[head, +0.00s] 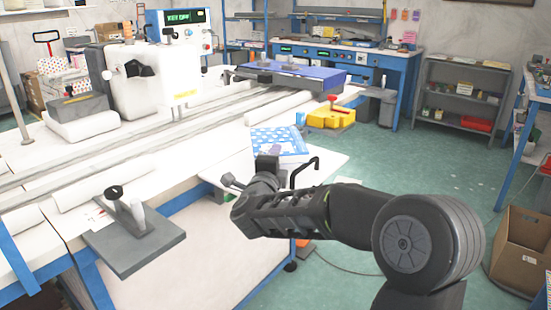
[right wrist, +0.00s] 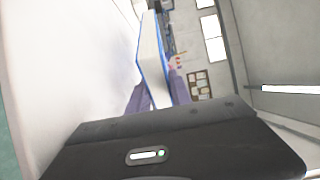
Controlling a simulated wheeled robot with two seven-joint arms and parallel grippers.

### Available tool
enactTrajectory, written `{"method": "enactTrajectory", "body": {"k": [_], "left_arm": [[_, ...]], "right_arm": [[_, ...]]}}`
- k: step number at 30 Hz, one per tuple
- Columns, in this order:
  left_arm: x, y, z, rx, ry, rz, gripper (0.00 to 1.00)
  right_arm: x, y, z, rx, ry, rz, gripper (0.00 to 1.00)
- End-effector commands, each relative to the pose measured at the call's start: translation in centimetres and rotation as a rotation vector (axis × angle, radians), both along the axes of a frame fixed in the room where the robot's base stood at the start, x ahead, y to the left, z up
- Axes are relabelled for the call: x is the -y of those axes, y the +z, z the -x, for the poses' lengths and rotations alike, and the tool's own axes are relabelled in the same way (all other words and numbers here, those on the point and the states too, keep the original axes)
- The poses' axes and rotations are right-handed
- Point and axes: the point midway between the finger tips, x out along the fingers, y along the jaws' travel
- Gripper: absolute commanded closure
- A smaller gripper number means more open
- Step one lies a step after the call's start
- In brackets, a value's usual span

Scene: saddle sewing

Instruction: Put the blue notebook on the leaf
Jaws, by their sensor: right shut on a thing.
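The blue notebook (head: 283,136) has a light-spotted cover and shows just beyond my right wrist in the head view. My right gripper (head: 272,151) is shut on its near edge. In the right wrist view the notebook (right wrist: 152,62) stands edge-on between the two purplish fingers, with white pages and a blue border. The leaf (head: 325,168) is the white flap at the end of the white table. The notebook overlaps it in the head view; I cannot tell whether they touch. My wrist hides part of the leaf. My left gripper is not in view.
The long white table (head: 215,150) with rails fills the left side. A grey plate with a handle (head: 135,240) sits at its near edge. A yellow block (head: 331,118) and a blue-purple panel (head: 290,76) lie beyond the leaf. A cardboard box (head: 522,250) stands on the floor at right.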

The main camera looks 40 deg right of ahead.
Motion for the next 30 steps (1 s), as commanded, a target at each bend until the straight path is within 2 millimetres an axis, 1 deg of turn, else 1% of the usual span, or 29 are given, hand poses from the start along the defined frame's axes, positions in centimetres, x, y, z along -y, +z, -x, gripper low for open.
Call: {"method": "enactTrajectory", "body": {"k": [4,5,12,20,25,26,30], "left_arm": [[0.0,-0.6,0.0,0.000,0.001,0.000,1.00],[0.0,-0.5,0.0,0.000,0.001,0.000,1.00],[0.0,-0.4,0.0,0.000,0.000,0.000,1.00],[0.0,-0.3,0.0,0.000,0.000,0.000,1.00],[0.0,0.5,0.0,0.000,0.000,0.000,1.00],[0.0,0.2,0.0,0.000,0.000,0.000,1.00],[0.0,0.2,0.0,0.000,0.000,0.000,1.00]], "right_arm": [[0.0,-0.3,0.0,0.004,-0.001,0.003,1.00],[0.0,-0.4,0.0,0.000,0.000,0.000,0.72],[0.0,-0.3,0.0,0.001,0.000,0.000,0.53],[0.0,-0.2,0.0,0.001,0.000,0.001,0.53],[-0.1,0.5,0.0,0.001,0.000,0.001,0.53],[-0.4,0.3,0.3,0.001,0.002,0.000,0.53],[-2.1,0.3,1.9,0.002,0.003,0.001,0.53]]}}
